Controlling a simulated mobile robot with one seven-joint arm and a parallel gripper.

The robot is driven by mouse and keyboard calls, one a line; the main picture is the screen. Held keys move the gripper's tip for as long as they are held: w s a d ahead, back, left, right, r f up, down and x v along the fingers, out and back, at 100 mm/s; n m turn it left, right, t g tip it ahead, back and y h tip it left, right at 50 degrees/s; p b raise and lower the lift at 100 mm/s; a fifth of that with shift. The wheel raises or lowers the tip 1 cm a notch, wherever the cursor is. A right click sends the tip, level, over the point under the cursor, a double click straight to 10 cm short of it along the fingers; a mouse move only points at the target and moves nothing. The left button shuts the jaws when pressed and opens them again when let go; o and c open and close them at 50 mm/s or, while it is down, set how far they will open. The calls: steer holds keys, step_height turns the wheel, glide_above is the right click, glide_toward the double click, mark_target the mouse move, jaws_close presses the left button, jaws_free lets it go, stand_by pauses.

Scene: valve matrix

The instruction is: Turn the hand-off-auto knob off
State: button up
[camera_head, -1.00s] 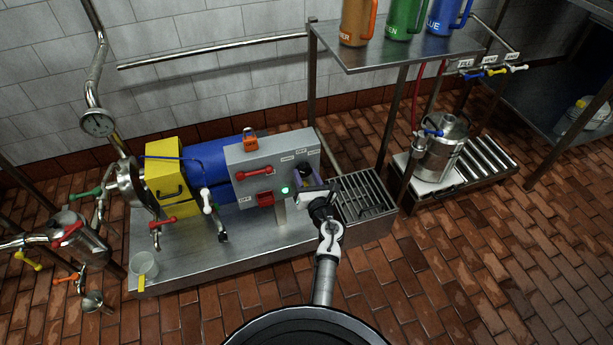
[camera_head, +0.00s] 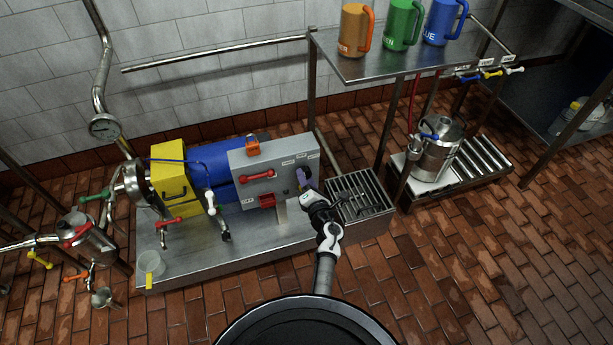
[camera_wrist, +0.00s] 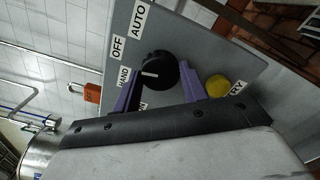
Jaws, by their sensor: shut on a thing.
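The hand-off-auto knob (camera_wrist: 158,70) is black and round with a white mark, on a grey panel in the wrist view. The mark points left, toward the HAND label (camera_wrist: 124,78). The OFF label (camera_wrist: 118,47) is above that and the AUTO label (camera_wrist: 138,18) higher still. My gripper (camera_wrist: 150,72) has its purple fingers on either side of the knob, shut on it. In the head view my gripper (camera_head: 303,178) is at the right part of the control box (camera_head: 262,158) and hides the knob.
A yellow button (camera_wrist: 218,86) sits right of the knob in the wrist view. In the head view, a red handle (camera_head: 257,175) and an orange part (camera_head: 252,147) are on the box. A drain grate (camera_head: 358,190) lies to the right.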

steer(key=shift+m+p, duration=0.4)
steer(key=shift+m, duration=0.4)
steer(key=o, duration=1)
steer(key=shift+c, duration=0.2)
steer(key=p+v, duration=0.2)
steer(key=v, duration=1.1)
steer(key=shift+s+p, duration=0.35)
steer(key=shift+d, duration=0.15)
